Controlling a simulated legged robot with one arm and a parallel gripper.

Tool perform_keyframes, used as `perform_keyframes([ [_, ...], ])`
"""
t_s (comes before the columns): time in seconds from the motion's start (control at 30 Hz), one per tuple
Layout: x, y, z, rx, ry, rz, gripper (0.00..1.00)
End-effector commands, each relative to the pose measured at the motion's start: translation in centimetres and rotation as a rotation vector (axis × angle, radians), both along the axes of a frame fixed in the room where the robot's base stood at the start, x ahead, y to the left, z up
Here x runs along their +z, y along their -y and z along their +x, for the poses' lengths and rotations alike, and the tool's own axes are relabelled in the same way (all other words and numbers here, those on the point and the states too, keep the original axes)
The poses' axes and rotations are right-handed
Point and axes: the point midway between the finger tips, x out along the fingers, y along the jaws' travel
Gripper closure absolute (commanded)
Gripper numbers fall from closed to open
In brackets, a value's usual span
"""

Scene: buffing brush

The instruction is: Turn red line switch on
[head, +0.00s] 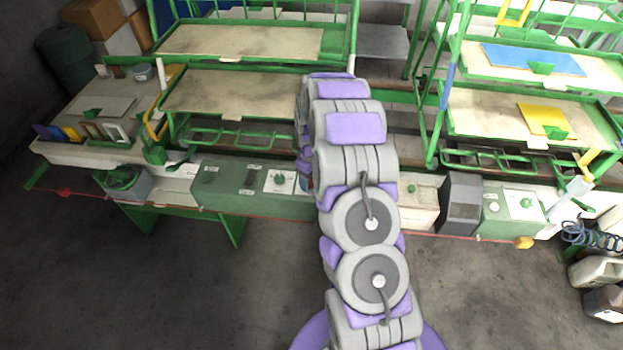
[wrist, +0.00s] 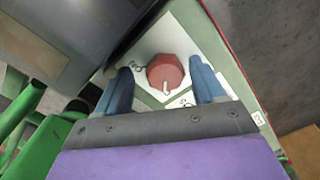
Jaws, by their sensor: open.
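The red line switch (wrist: 167,72) is a faceted red knob on a white plate (wrist: 172,38) in the wrist view. A short white mark on the knob points toward the bottom of the picture. Small dark labels sit to its left and lower right, hard to read. My gripper (wrist: 163,73) is open, with one blue finger on each side of the knob. Narrow gaps show between the fingers and the knob; I cannot tell their depth against it. In the head view my own arm hides the gripper, and I cannot make out the red switch there.
A grey box (wrist: 70,40) stands close at left in the wrist view, with green tubing (wrist: 30,125) below it. In the head view, a green control panel (head: 232,187) runs along the bench front beneath green racks (head: 245,90). The floor (head: 180,300) in front is clear.

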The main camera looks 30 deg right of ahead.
Motion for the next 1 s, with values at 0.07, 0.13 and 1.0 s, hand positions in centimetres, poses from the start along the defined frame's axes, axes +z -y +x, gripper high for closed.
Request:
perform_keyframes([
  [0.07, -0.24, -0.15, 0.01, 0.0, 0.0, -0.001, 0.31],
  [0.13, -0.27, -0.18, 0.03, 0.0, 0.001, -0.002, 0.31],
  [1.0, -0.21, 0.08, 0.1, -0.001, 0.002, 0.0, 0.87],
])
